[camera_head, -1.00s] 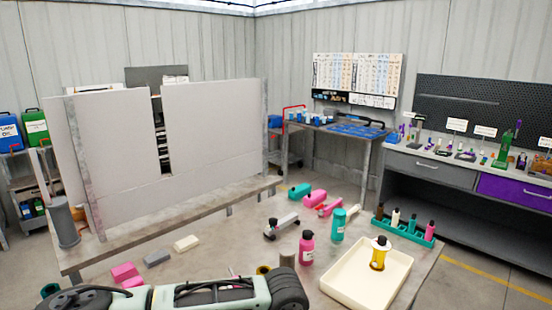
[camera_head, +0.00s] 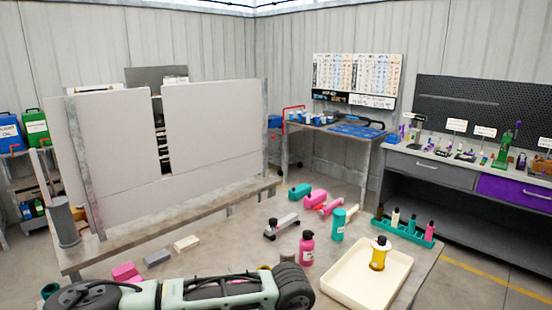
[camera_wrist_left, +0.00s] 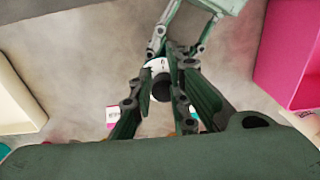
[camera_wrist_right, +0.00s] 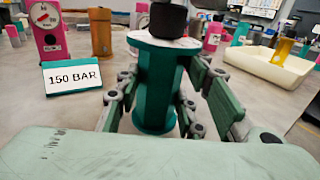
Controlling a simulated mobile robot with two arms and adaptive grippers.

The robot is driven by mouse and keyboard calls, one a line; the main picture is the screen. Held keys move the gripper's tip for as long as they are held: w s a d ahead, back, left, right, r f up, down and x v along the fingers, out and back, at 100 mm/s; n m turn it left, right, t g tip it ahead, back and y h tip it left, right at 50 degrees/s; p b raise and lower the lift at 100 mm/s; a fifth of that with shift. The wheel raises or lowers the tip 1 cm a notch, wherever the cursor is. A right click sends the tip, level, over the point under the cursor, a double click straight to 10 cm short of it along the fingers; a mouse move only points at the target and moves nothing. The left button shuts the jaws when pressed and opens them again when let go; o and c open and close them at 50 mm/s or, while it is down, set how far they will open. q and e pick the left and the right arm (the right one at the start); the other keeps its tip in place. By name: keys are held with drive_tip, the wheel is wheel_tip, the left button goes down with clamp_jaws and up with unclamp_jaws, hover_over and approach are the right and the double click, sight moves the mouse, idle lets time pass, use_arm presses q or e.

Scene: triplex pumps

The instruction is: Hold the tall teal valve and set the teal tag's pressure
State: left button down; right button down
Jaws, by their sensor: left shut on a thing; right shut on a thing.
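The tall teal valve (camera_wrist_right: 156,90) stands upright in the right wrist view, with a white dial plate and a black knob (camera_wrist_right: 168,18) on top. My right gripper (camera_wrist_right: 155,110) is shut around its teal body. In the left wrist view the black knob and white dial (camera_wrist_left: 160,72) show from above, between the fingers of my left gripper (camera_wrist_left: 158,95), which is shut on the knob. The teal-edged tag (camera_wrist_right: 73,76) stands left of the valve and reads 150 BAR. The dial's reading is hidden. Neither gripper's fingers can be made out in the head view.
A pink valve (camera_wrist_right: 48,30) and a brown cylinder (camera_wrist_right: 101,35) stand behind the tag. A cream tray (camera_head: 335,290) with an amber valve (camera_head: 379,255) is on the right of the table. A teal rack (camera_head: 419,238) holds several small valves. White panels (camera_head: 210,130) stand at left.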

use_arm(q)
drive_tip(key=shift+d+f, duration=0.1)
drive_tip(key=shift+f, duration=0.5)
use_arm(e)
drive_tip(key=shift+s+a+f, duration=0.1)
drive_tip(key=shift+s+a, duration=0.15)
drive_tip(key=shift+a, duration=0.1)
use_arm(q)
drive_tip(key=shift+s+d, duration=0.2)
drive_tip(key=shift+d+r, duration=0.1)
drive_tip(key=shift+r, duration=0.2)
use_arm(e)
drive_tip(key=shift+w+d+f, duration=0.25)
drive_tip(key=shift+w, duration=0.05)
use_arm(q)
drive_tip(key=r, duration=0.5)
drive_tip(key=shift+w+d+r, duration=0.1)
drive_tip(key=shift+w+r, duration=0.15)
drive_tip(key=shift+r, duration=0.15)
use_arm(e)
drive_tip(key=shift+d, duration=0.1)
drive_tip(key=c, duration=1.5)
unclamp_jaws()
drive_tip(key=o, duration=0.4)
drive_tip(key=shift+w+r, duration=0.1)
drive_tip(key=shift+w, duration=0.05)
